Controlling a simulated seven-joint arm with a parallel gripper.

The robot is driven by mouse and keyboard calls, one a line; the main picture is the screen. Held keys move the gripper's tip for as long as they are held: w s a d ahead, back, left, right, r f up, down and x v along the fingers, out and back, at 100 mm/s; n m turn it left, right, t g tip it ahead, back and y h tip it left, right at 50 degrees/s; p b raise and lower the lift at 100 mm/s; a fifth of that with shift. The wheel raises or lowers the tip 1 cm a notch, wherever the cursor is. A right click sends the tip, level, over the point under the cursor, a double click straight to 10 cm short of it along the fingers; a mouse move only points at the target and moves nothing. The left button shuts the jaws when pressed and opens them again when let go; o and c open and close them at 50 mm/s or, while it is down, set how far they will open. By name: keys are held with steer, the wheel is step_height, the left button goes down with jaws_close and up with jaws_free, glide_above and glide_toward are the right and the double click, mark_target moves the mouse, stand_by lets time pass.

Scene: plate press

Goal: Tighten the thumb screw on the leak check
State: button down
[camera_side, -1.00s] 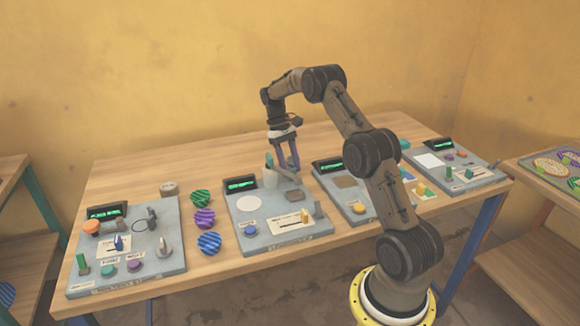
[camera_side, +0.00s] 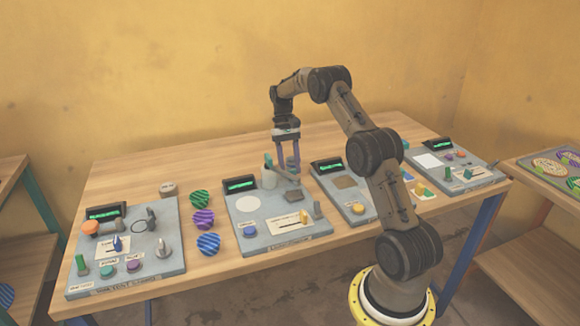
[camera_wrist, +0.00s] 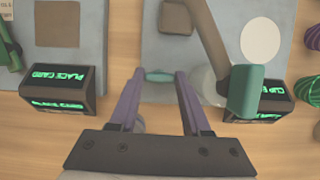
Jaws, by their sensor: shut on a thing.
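In the wrist view my gripper (camera_wrist: 159,78) is shut on a small teal piece (camera_wrist: 158,75), which sits between the fingertips at the back edge of a grey board. It looks like the thumb screw's head, but its shank is not visible. In the side view my gripper (camera_side: 288,172) points down at the back of the second grey board (camera_side: 270,238). The fingers hide the gripped piece there. A grey-brown bar with a larger teal handle (camera_wrist: 245,91) lies right of the fingers in the wrist view, apart from them. A pale round cup (camera_side: 269,179) stands just left of the fingers.
A lit display (camera_side: 240,185) stands left of my gripper, and another (camera_side: 327,165) to its right. A brown block (camera_wrist: 175,17) lies on the board.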

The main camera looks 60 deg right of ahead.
steer(key=shift+c, duration=1.8)
jaws_free()
steer(key=v, duration=0.8)
steer(key=shift+w, duration=0.1)
